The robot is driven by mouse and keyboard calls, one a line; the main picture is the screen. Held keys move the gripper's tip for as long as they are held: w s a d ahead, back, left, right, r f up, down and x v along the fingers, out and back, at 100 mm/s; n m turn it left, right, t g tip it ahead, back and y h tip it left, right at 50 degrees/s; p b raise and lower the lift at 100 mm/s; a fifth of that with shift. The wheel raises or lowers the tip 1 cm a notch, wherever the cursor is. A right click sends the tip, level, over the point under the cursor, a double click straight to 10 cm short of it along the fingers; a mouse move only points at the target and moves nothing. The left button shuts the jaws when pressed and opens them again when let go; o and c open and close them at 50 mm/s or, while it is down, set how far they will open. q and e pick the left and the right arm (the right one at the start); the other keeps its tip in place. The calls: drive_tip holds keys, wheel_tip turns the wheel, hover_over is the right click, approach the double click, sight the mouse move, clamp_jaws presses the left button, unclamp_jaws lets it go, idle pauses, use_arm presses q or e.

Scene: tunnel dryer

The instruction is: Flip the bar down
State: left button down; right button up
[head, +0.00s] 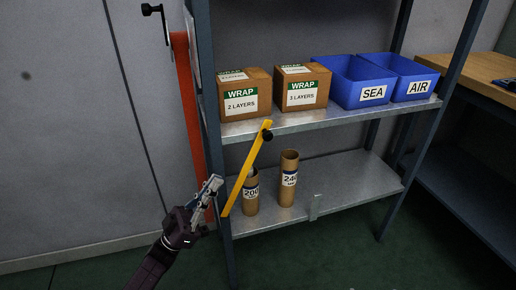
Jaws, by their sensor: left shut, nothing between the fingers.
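A yellow bar (246,167) stands tilted in front of the shelf's left side, its upper end leaning right. A black knob (267,135) sits near its top. My left gripper (216,181) is shut and empty, just left of the yellow bar's lower part; I cannot tell whether they touch. A long red-orange upright bar (187,110) stands behind the gripper, at the shelf's left post. The gripper hides part of its lower end. My right gripper is not in view.
A metal shelf (345,122) carries two wrap boxes (244,92) and two blue bins (358,78). Two cardboard tubes (289,180) stand on the lower shelf (350,182), one partly behind the yellow bar. A wooden-topped table (470,72) is at right. Green floor (330,262) in front is clear.

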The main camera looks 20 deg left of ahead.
sight(253, 148)
use_arm(q)
drive_tip(key=w+d+f+x, duration=0.1)
drive_tip(key=f+x, duration=0.1)
drive_tip(key=x, duration=1.1)
drive_tip(key=shift+w+d, duration=0.15)
drive_tip(key=shift+d, duration=0.1)
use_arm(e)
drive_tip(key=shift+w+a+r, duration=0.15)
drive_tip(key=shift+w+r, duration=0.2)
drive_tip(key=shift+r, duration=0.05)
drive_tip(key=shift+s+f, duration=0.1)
